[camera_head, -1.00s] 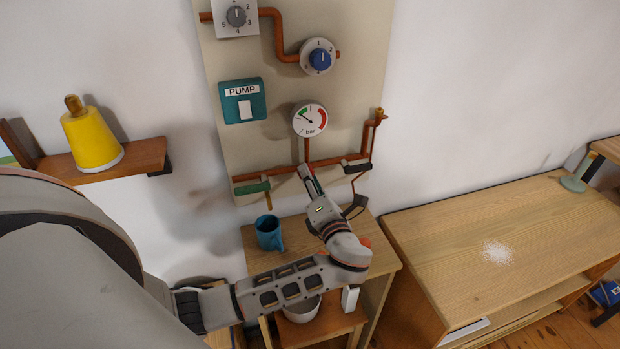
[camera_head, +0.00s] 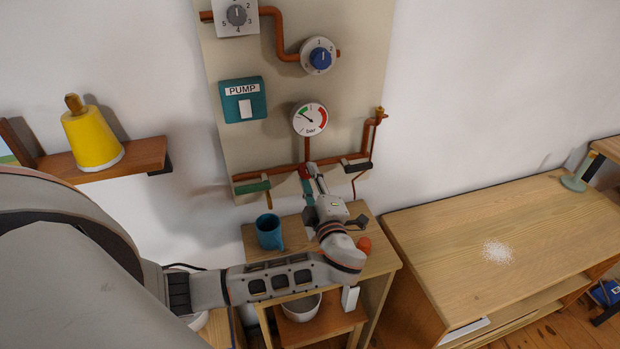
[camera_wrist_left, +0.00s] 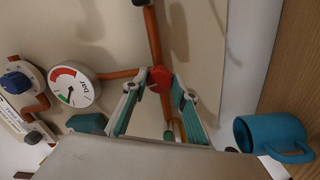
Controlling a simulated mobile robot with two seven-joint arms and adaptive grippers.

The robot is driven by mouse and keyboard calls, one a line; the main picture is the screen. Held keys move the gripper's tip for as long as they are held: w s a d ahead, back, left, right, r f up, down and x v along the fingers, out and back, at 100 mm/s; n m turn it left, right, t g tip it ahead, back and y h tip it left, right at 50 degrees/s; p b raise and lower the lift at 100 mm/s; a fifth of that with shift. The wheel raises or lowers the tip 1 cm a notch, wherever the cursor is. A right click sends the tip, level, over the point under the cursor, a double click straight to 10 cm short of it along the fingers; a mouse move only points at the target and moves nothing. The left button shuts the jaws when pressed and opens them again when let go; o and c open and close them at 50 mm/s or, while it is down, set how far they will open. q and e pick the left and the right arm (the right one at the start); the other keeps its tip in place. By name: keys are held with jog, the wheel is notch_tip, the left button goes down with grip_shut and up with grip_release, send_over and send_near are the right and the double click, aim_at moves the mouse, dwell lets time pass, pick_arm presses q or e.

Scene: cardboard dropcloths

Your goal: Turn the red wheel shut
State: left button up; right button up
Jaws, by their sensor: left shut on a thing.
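The red wheel (camera_wrist_left: 160,78) sits on the copper pipe below the gauge. In the wrist view it lies between the two fingertips of my left gripper (camera_wrist_left: 158,84), which is shut on it. In the head view my left gripper (camera_head: 308,170) reaches up to the pipe from below and hides most of the wheel. The pressure gauge (camera_head: 309,119) above it has its needle toward the green part; it also shows in the wrist view (camera_wrist_left: 74,88). My right gripper is in neither view.
A green lever (camera_head: 252,187) and a black lever (camera_head: 356,166) flank the wheel on the pipe. A blue mug (camera_head: 268,232) stands on the small table below, beside an orange thing (camera_head: 364,244). A wooden cabinet (camera_head: 450,240) with a white patch stands right.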

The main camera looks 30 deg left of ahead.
pick_arm(q)
jog(key=shift+m, duration=1.2)
jog(key=o, duration=1.1)
jog(key=shift+s, duration=0.1)
jog(key=v, duration=1.2)
jog(key=shift+a, duration=0.1)
